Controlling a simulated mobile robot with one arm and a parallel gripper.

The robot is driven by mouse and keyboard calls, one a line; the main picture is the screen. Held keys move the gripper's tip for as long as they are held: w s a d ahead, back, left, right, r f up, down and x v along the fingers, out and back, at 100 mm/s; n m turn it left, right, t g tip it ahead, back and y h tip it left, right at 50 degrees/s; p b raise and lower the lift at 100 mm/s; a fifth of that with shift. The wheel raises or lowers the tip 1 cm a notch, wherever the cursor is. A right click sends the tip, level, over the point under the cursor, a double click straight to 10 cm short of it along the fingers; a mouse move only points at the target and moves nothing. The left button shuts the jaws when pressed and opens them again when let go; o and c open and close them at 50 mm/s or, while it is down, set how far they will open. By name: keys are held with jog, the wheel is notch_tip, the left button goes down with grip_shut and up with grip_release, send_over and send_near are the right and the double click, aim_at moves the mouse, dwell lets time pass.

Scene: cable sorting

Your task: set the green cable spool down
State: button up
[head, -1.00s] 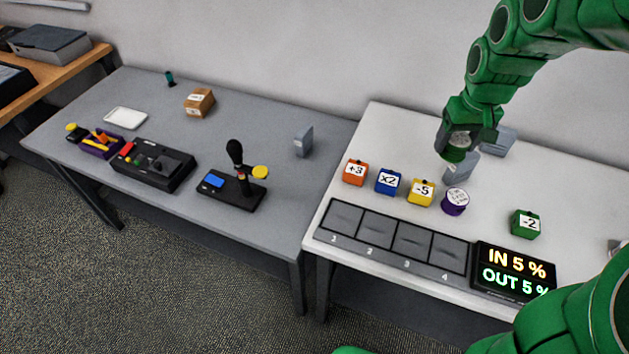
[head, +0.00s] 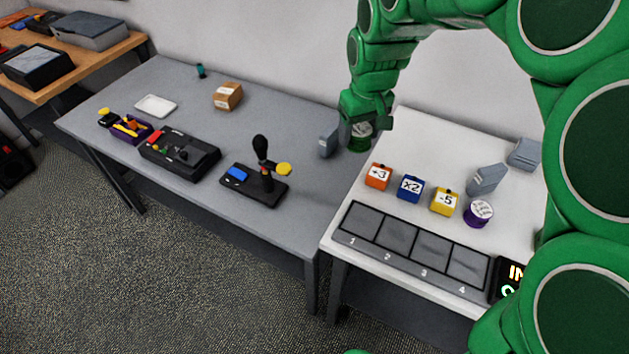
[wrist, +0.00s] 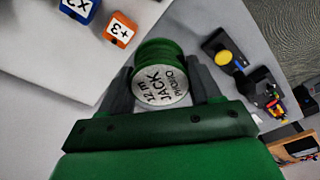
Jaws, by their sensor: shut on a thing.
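The green cable spool (wrist: 161,75) has a white label reading "12 m JACK PHONO" and sits between my gripper's dark fingers (wrist: 160,88) in the wrist view. In the head view my gripper (head: 360,127) is shut on the spool (head: 358,146), which is held in the air near the gap between the grey table (head: 200,215) and the white table (head: 400,140). The fingers and arm hide part of the spool.
On the white table stand an orange block (head: 378,176), a blue block (head: 410,188), a yellow block (head: 444,201) and a purple spool (head: 479,213). A joystick (head: 262,175) and a black control box (head: 180,155) stand on the grey table. Bare grey surface lies between the carton (head: 227,96) and joystick.

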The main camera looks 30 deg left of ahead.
jog(key=s+a+n, duration=0.1)
jog(key=s+a, duration=0.2)
jog(key=a, duration=0.2)
send_over(314, 180)
jog(key=f, duration=2.5)
jog(key=shift+s+d+f, duration=0.1)
jog(key=shift+s+d, duration=0.15)
jog(key=shift+w+a+f, duration=0.15)
jog(key=shift+f, duration=1.65)
jog(key=o, duration=1.2)
jog(key=shift+f, duration=0.1)
